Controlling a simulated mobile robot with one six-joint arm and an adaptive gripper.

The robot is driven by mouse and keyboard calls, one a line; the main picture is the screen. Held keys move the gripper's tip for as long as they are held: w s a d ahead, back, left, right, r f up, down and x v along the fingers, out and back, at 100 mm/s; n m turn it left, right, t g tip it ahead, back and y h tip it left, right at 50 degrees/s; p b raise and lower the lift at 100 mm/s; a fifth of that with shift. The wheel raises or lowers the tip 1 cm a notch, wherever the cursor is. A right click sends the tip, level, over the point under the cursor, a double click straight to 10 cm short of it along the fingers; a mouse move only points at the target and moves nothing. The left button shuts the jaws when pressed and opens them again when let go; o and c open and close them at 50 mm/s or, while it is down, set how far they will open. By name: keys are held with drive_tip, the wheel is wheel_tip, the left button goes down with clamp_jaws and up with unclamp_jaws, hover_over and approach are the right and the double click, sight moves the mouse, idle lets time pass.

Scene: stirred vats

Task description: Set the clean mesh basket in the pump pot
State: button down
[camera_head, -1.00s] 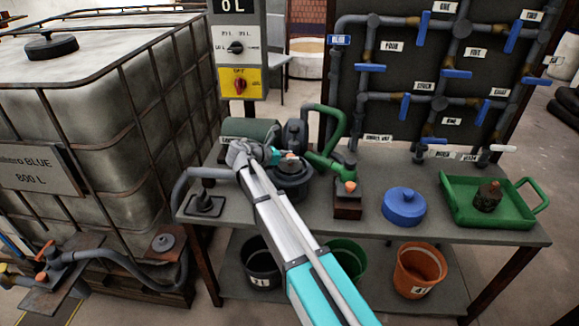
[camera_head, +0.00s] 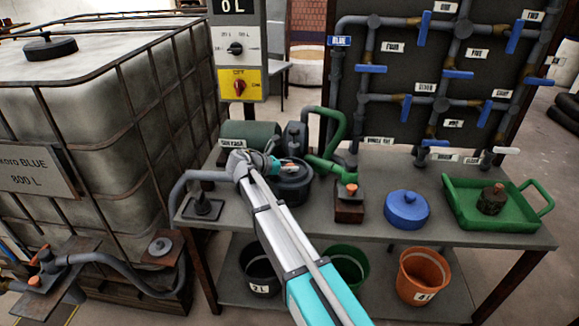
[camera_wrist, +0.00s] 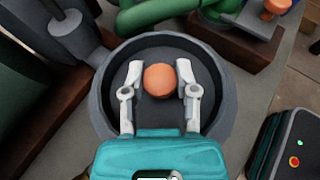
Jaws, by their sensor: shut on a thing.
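The pump pot (camera_head: 294,194) is a dark round pot on the bench, and its wide rim shows in the wrist view (camera_wrist: 104,78). My gripper (camera_head: 284,165) is directly over it. In the wrist view my gripper (camera_wrist: 160,80) has its two pale fingers on either side of an orange round knob (camera_wrist: 160,82), shut on it. The knob appears to be the handle of the mesh basket, inside the pot's rim. The basket's mesh is hard to make out, and whether it rests on the pot's bottom is hidden.
A blue lid (camera_head: 406,209) lies on the bench. A green tray (camera_head: 532,217) at the right holds a dark piece with a brown knob (camera_head: 492,199). A block with an orange knob (camera_head: 349,207) and green pipe (camera_head: 327,170) stand close right of the pot.

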drive_tip(key=shift+c, duration=1.9)
unclamp_jaws()
drive_tip(key=shift+r, duration=0.15)
drive_tip(key=shift+a+r+p, duration=0.15)
drive_tip(key=shift+r+p, duration=0.2)
drive_tip(key=shift+p, duration=0.25)
drive_tip(key=p+v, duration=0.4)
drive_tip(key=v, duration=0.7)
drive_tip(key=shift+s+a, duration=0.25)
